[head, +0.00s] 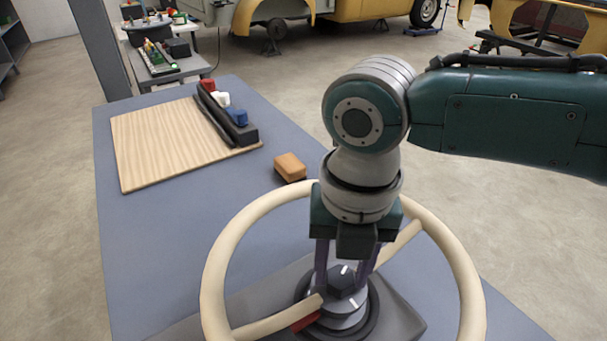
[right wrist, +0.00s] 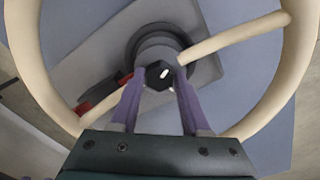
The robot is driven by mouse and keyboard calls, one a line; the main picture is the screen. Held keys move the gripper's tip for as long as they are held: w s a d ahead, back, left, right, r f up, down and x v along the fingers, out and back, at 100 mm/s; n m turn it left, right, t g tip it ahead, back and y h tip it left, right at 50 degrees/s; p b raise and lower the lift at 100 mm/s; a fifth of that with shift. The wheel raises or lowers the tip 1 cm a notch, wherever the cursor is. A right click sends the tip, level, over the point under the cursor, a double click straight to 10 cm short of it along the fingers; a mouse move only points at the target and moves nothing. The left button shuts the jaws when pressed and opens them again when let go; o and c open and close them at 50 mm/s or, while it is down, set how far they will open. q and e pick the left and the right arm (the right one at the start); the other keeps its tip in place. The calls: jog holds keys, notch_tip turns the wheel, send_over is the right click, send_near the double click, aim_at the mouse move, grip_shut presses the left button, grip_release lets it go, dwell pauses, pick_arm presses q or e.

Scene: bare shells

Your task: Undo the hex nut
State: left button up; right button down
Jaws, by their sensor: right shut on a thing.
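A black hex nut (head: 341,280) with a white mark on top sits at the hub of a cream steering wheel (head: 213,270). In the right wrist view the nut (right wrist: 158,74) shows between the fingertips. My right gripper (head: 345,284) points down inside the wheel's rim, its purple fingers shut on the nut from both sides. In the right wrist view the gripper (right wrist: 157,88) covers part of the hub. The wheel is fitted over a round dark and grey base on a grey plate (head: 403,313). My left gripper is not in view.
The blue-grey table (head: 165,245) carries a wooden board (head: 165,140) with a black rack (head: 228,118) holding red, white and blue pieces. An orange-brown block (head: 290,166) lies between board and wheel. The table's left part is clear. Yellow vehicle shells stand behind.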

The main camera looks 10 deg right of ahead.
aim_at(343, 276)
dwell(0.5)
jog(key=shift+c, duration=1.8)
grip_release()
jog(key=shift+r, duration=0.15)
notch_tip(343, 276, up, 10)
jog(key=shift+d, duration=0.1)
